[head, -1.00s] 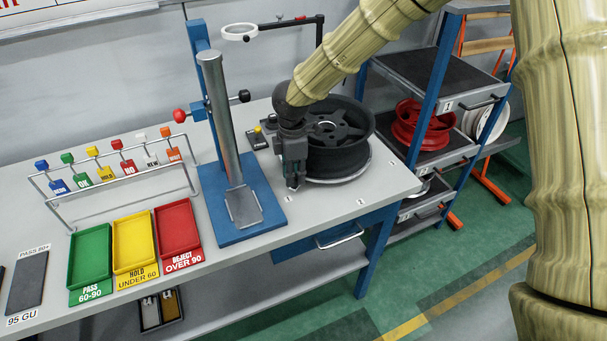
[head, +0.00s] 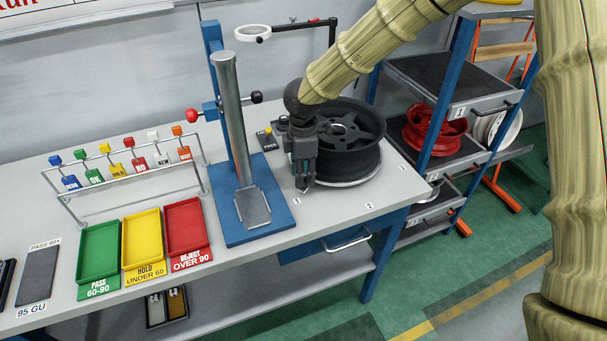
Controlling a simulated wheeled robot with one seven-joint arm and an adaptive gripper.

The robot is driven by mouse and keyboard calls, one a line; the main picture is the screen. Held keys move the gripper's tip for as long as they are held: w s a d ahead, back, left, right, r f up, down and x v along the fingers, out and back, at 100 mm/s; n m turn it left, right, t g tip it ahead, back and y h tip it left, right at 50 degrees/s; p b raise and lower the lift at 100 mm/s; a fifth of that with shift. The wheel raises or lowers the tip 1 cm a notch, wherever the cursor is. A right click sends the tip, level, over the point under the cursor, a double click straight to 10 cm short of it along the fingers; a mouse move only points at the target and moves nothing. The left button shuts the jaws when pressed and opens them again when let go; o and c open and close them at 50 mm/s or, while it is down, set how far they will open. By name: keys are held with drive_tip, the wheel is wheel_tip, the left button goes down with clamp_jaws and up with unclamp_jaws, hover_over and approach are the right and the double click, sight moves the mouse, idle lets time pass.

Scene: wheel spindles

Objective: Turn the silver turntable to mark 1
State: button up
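The silver turntable (head: 352,183) shows as a thin pale rim under a black wheel (head: 359,159) at the right end of the bench. Small number labels sit on the bench in front of it, one label (head: 296,201) near the gripper and one label (head: 369,206) further right; their digits are too small to read surely. My gripper (head: 305,188) points down at the left front edge of the turntable, beside the wheel. Its fingertips look close to the rim; I cannot tell whether they touch it. The finger gap is not clear.
A blue-based stand with a metal column (head: 238,125) is close left of my gripper. Green, yellow and red trays (head: 186,229) and a tag rack (head: 128,184) are further left. A shelf rack with a red wheel (head: 433,128) stands right. The bench's front right corner is clear.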

wheel_tip(320, 180, up, 11)
idle(0.4)
drive_tip(key=shift+s, duration=0.1)
idle(0.3)
